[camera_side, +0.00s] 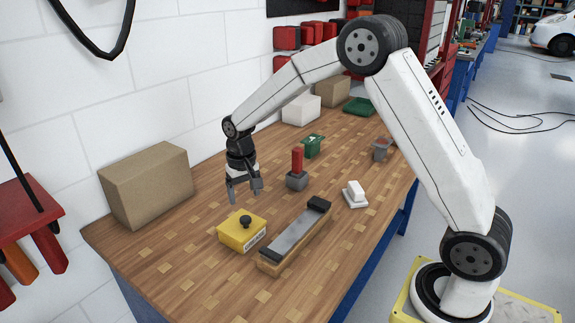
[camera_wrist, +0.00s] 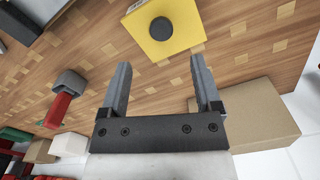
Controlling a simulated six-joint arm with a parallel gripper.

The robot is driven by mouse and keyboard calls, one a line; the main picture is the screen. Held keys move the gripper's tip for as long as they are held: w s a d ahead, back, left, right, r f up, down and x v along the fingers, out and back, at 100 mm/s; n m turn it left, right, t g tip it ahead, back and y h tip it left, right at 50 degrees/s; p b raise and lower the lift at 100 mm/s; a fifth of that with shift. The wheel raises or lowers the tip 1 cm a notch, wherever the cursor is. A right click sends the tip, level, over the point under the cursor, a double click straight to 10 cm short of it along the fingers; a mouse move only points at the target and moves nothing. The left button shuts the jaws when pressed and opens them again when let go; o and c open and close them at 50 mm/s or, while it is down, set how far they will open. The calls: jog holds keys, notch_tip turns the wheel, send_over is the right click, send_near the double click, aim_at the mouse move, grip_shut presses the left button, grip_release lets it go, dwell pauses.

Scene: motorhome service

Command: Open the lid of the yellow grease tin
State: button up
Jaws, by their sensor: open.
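The yellow grease tin (camera_side: 242,233) is a square box on the wooden workbench, with a dark round knob (camera_side: 246,220) on top of its lid. The lid looks closed. My gripper (camera_side: 245,194) is open and empty, pointing down above the bench, just behind the tin and higher than its knob. In the wrist view the tin (camera_wrist: 186,40) and its black knob (camera_wrist: 161,28) show beyond the open fingers (camera_wrist: 160,82), apart from them. The tin's far side is hidden in the side view.
A long grey block with a dark end (camera_side: 295,237) lies right of the tin. A cardboard box (camera_side: 147,184) stands left. Bare bench surrounds the tin's left side.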

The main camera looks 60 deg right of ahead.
aim_at(245, 218)
jog(key=shift+w+d, duration=0.1)
jog(key=shift+w, duration=0.2)
jog(key=shift+f, duration=0.2)
jog(key=shift+f, duration=3.8)
grip_shut()
